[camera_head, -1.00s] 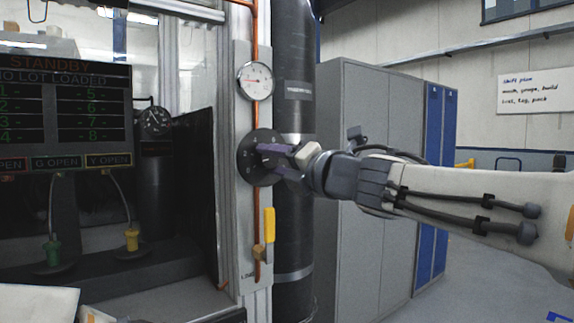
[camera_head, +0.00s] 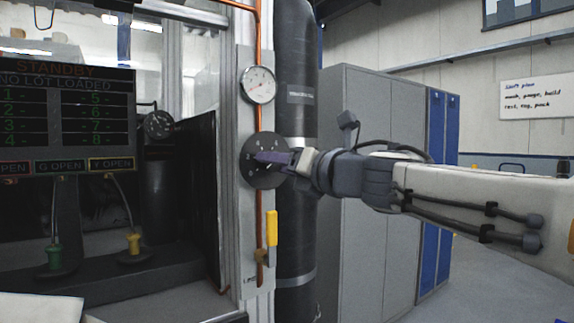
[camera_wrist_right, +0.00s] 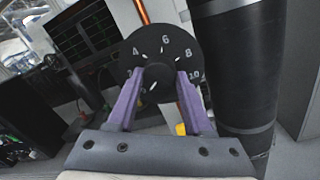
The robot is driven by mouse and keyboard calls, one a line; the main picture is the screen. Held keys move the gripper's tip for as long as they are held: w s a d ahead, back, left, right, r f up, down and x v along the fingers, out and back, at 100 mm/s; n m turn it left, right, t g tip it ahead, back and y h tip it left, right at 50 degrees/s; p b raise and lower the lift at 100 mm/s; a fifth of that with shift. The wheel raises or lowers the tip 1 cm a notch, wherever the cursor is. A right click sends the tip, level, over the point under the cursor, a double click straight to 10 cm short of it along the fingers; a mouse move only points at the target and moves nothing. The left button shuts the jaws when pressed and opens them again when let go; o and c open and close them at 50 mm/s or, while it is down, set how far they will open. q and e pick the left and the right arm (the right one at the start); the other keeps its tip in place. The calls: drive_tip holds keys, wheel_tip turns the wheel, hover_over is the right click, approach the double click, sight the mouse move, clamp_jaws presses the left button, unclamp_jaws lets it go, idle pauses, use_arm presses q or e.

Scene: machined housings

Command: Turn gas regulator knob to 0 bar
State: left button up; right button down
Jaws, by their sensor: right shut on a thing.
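The gas regulator knob (camera_head: 262,178) is a round black dial on a pale vertical panel. In the right wrist view the dial face (camera_wrist_right: 161,47) shows white numerals, including 4, 6, 8 and 10. My right gripper (camera_head: 262,157) reaches it from the right; its purple fingers (camera_wrist_right: 160,73) are shut on the knob's middle, which they partly hide. A round white pressure gauge (camera_head: 258,85) with a reddish needle sits above the knob; its exact reading is too small to tell. My left gripper is not in view.
A yellow valve handle (camera_head: 271,228) is below the knob on a copper pipe (camera_head: 258,40). A dark vertical cylinder (camera_head: 296,80) stands just behind the panel. Grey lockers (camera_head: 375,105) are at the right, and a dark status screen (camera_head: 65,115) is at the left.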

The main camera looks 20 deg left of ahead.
drive_tip(key=shift+a+f, duration=0.1)
drive_tip(key=shift+f, duration=0.1)
drive_tip(key=shift+c, duration=1.5)
unclamp_jaws()
drive_tip(key=shift+r, duration=0.15)
drive_tip(key=b+v, duration=0.1)
drive_tip(key=v, duration=0.9)
drive_tip(key=shift+s+d, duration=0.2)
drive_tip(key=shift+d, duration=0.05)
